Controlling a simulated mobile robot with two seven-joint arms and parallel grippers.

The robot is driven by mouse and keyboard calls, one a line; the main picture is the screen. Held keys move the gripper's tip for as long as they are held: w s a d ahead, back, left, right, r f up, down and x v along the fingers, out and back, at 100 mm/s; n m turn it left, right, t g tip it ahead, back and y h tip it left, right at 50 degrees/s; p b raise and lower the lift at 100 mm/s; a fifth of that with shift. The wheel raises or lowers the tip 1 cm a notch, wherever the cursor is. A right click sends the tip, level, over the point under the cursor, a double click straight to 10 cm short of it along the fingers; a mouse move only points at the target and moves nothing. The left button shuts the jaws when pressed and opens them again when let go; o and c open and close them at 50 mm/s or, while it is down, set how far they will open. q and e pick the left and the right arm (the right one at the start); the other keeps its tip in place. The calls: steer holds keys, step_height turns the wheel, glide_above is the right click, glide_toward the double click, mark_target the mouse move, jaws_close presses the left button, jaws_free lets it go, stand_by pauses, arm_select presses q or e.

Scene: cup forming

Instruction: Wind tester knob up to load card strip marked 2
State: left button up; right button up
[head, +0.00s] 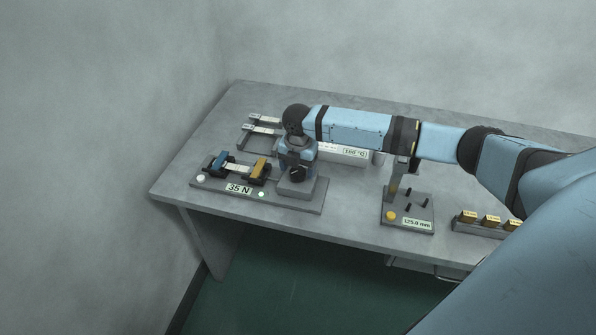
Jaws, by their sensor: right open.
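The tester (316,203) stands on the table at the left, with a display (238,188) reading 35 N. A pale strip (238,168) spans between its blue clamp (217,162) and orange clamp (259,172); no mark on it is readable. My right gripper (296,176) points down over the grey block (296,187) at the tester's right end. It is open, but its fingertips barely show. The knob is hidden or cannot be told apart from the dark gripper parts there. My left gripper is out of view.
More pale strips (264,119) lie on a rack behind the tester. A white unit (354,152) reading 180 °C stands behind my right arm. A gauge (418,224) reading 125.0 mm and a rack of orange blocks (490,221) are to the right. The table's left front edge is clear.

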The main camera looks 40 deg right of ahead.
steer(key=shift+f, duration=0.9)
steer(key=shift+c, duration=0.4)
steer(key=c, duration=0.8)
steer(key=shift+r+m+p, duration=0.3)
steer(key=shift+m+p, duration=0.2)
steer(key=shift+p, duration=0.5)
steer(key=shift+c, duration=0.2)
steer(key=m+p, duration=0.6)
steer(key=p, duration=0.2)
steer(key=shift+m, duration=0.4)
steer(key=shift+m+p, duration=1.1)
steer(key=shift+f+m+p, duration=0.15)
steer(key=shift+m+p, duration=0.5)
steer(key=shift+m, duration=0.15)
steer(key=shift+d, duration=0.1)
